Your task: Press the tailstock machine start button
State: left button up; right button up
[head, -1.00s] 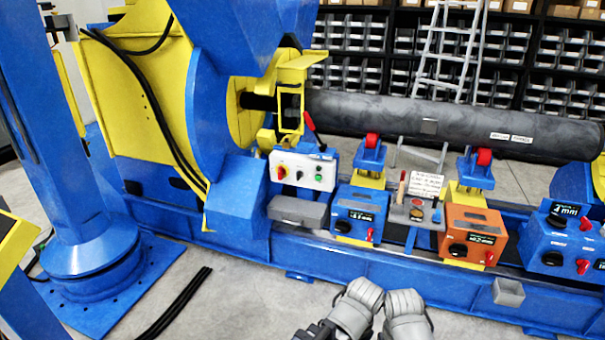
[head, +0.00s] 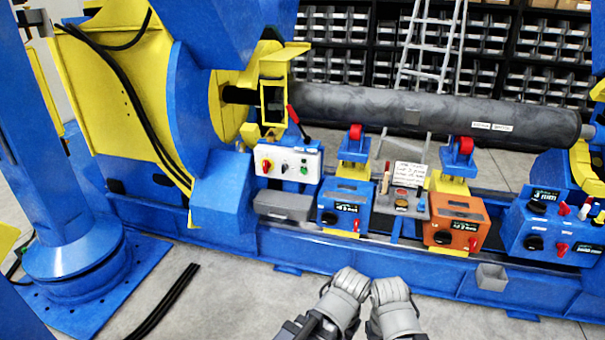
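The blue tailstock-side control box (head: 553,232) stands at the right end of the blue bed, with a small dark display, black knobs and red switches. No button on it can be made out clearly as a start button. A white control panel (head: 288,165) near the big yellow and blue headstock carries red, black and green controls. My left gripper (head: 345,285) and my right gripper (head: 391,290) are side by side at the bottom middle, in front of the bed and apart from every control. Their fingers cannot be made out.
A long grey pipe (head: 410,110) runs over red rollers toward the yellow tailstock (head: 588,165). A blue box (head: 344,203), a grey button pedestal (head: 402,200) and an orange box (head: 456,222) stand along the bed.

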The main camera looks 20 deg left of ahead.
pick_arm(q)
grip_shut()
dwell(1.4)
